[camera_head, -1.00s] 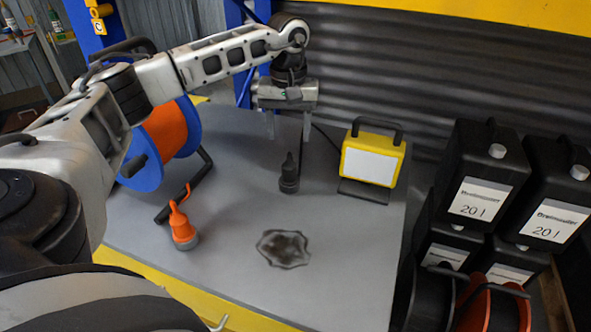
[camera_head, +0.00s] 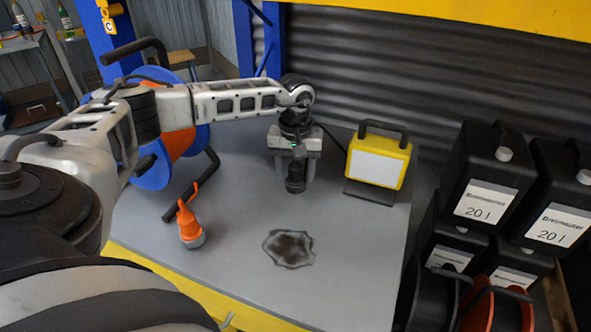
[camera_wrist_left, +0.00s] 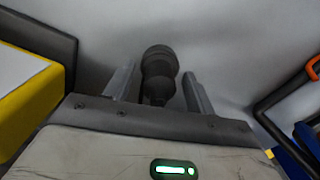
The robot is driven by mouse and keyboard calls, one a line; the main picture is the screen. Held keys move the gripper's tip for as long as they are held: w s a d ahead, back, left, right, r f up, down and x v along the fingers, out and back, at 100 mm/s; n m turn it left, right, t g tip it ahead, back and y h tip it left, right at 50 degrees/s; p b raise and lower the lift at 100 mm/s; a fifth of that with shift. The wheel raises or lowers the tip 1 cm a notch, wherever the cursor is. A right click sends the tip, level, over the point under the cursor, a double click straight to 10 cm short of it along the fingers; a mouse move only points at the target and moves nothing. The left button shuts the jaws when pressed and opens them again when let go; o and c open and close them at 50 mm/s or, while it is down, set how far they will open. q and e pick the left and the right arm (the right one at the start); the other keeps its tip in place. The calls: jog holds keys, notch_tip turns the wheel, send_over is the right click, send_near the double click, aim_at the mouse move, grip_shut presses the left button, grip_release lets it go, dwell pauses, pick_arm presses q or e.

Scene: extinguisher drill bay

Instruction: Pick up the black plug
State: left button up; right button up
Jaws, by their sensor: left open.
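In the left wrist view the black plug (camera_wrist_left: 158,70) lies between the two open fingers (camera_wrist_left: 158,88), with a gap showing on each side. My right gripper is in neither view.
A yellow work light (camera_head: 378,160) stands close to the right of the plug. An orange plug (camera_head: 189,225) stands at the table's left, near a blue-and-orange cable reel (camera_head: 150,170). A dark stain (camera_head: 288,248) marks the table. Black canisters (camera_head: 485,185) stand at the right.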

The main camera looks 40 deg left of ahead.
pick_arm(q)
jog(key=c, duration=1)
jog(key=shift+o, duration=0.2)
jog(key=shift+r, duration=0.1)
